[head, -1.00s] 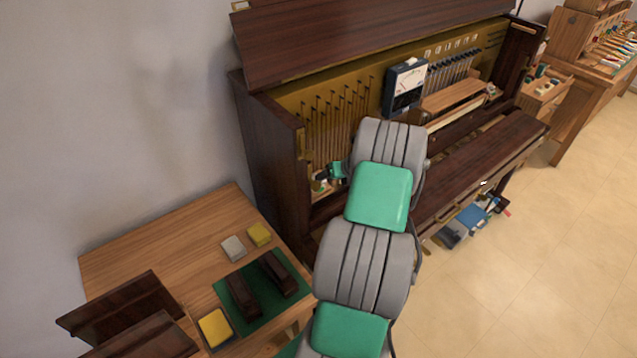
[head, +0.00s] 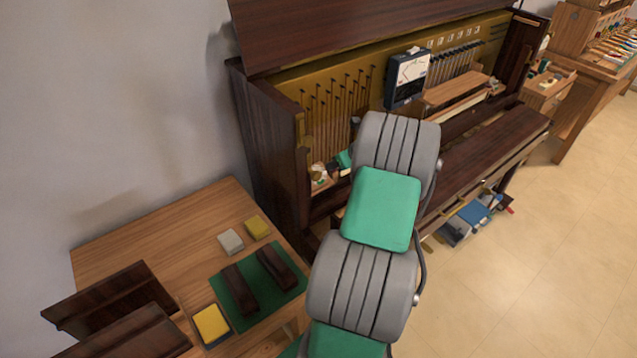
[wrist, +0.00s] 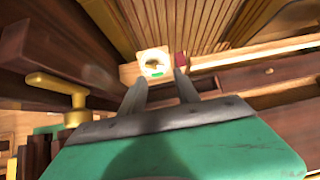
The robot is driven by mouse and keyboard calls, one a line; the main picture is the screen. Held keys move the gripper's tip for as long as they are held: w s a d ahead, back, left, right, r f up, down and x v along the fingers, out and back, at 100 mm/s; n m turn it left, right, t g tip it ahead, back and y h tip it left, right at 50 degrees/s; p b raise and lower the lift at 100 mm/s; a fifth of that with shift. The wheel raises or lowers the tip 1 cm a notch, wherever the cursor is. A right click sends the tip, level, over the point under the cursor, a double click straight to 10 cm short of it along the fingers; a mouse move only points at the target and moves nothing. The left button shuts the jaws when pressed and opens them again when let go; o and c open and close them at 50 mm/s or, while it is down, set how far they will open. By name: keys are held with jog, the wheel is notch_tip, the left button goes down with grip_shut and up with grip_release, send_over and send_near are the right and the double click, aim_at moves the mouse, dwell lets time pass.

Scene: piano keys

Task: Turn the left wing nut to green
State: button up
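In the wrist view a pale square plate (wrist: 153,62) with a green mark and a small brass-brown piece on it lies ahead of my fingers. The piece may be the left wing nut, but it is too small and blurred to tell its angle. My gripper (wrist: 161,78) is open and empty, its two fingers apart and pointing at the plate; I see no contact. In the head view the plate area (head: 319,176) shows low inside the piano's left end. My arm hides most of the gripper there.
A brass handle (wrist: 57,88) stands left of my fingers. A small red block (wrist: 180,58) is right of the plate. The piano's dark left side (head: 268,150) and a meter (head: 407,80) flank my arm. A wooden table (head: 160,228) stands at left.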

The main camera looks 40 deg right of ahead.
jog(key=n, duration=0.6)
jog(key=shift+s+a, duration=0.1)
jog(key=shift+a, duration=0.15)
jog(key=shift+c, duration=0.2)
jog(key=shift+w+f+n+y+b, duration=0.1)
jog(key=shift+w+f+n+b, duration=0.6)
jog(key=shift+n, duration=0.65)
jog(key=shift+w+f+n+y+b, duration=0.1)
jog(key=shift+w+f+n+b, duration=0.35)
jog(key=shift+f+n, duration=0.65)
jog(key=shift+w+f+n+y+b, duration=0.1)
jog(key=shift+w+f+n+b, duration=0.5)
jog(key=shift+n, duration=0.95)
jog(key=shift+b+x, duration=2)
jog(key=shift+x, duration=1.5)
jog(key=shift+s, duration=0.1)
jog(key=shift+s+r+p, duration=0.4)
jog(key=shift+r, duration=0.1)
